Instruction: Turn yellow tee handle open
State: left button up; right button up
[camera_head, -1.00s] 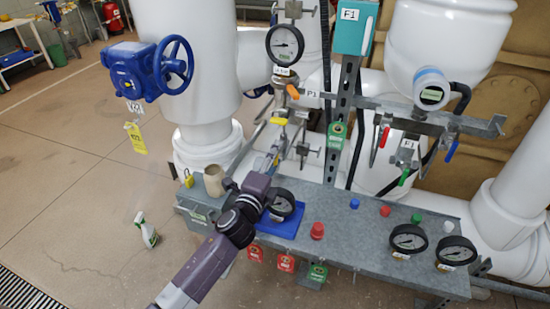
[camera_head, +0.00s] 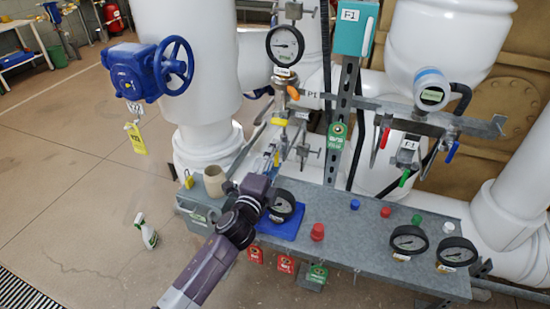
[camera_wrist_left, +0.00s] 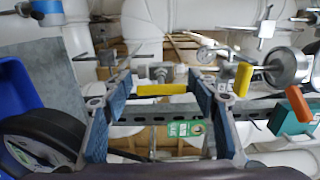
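The yellow tee handle (camera_wrist_left: 162,89) shows in the left wrist view as a short yellow bar lying level in front of a metal valve body. A small yellow piece (camera_head: 276,158) at the fingertips in the head view looks like the same handle. My left gripper (camera_head: 273,152) reaches up over the grey bench to it. In the left wrist view my left gripper (camera_wrist_left: 161,88) has its two blue fingers apart, one toward each end of the bar, with gaps visible. Whether a fingertip touches it I cannot tell. My right gripper is not in view.
Another yellow handle (camera_head: 280,122) and an orange handle (camera_head: 292,92) sit above on the same pipework. A black gauge (camera_head: 282,206) in a blue tray (camera_head: 284,228) lies close to my left wrist. A beige cup (camera_head: 214,181) stands left of it on the grey bench (camera_head: 345,236).

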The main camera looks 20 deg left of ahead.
pick_arm(q)
jog(key=shift+s, duration=0.1)
jog(key=s, duration=1.1)
jog(key=shift+s+a, duration=0.2)
jog(key=shift+s, duration=0.2)
